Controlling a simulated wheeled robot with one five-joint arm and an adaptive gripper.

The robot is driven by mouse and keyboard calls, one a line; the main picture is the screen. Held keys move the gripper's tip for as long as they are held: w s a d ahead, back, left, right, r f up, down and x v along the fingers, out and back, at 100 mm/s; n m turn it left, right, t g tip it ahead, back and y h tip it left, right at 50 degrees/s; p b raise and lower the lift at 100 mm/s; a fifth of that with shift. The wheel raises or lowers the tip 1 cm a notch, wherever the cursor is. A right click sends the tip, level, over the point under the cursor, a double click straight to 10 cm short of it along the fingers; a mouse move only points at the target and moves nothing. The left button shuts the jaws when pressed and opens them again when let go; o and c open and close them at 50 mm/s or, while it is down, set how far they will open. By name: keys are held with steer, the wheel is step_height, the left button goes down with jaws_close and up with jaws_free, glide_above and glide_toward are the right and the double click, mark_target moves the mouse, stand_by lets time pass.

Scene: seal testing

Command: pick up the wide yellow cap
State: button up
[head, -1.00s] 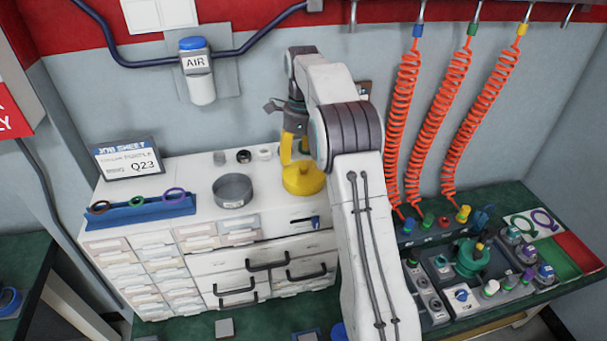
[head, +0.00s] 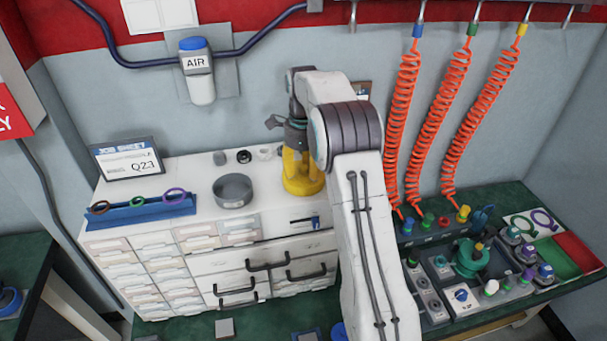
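I cannot clearly make out a wide yellow cap. A yellow object (head: 303,183) with a wide round base stands on the white cabinet top; its upper part is partly hidden by my gripper and arm. My gripper (head: 276,123) is just above and beside this object, with one dark finger sticking out to the left. The rest of the gripper is hidden, so its opening and any contact are unclear. Smaller yellow pieces show at the right: one on the hose block (head: 463,213) and one on top of the green fixture (head: 479,246).
On the cabinet (head: 205,183) are a grey round dish (head: 232,190), small grey, black and white caps, a blue rack (head: 140,210) with coloured rings and a job sheet sign (head: 127,160). Orange coiled hoses (head: 435,125) hang right of my arm. A crowded test panel (head: 475,275) is at the right.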

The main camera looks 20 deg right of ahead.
jaws_close()
stand_by(0.3)
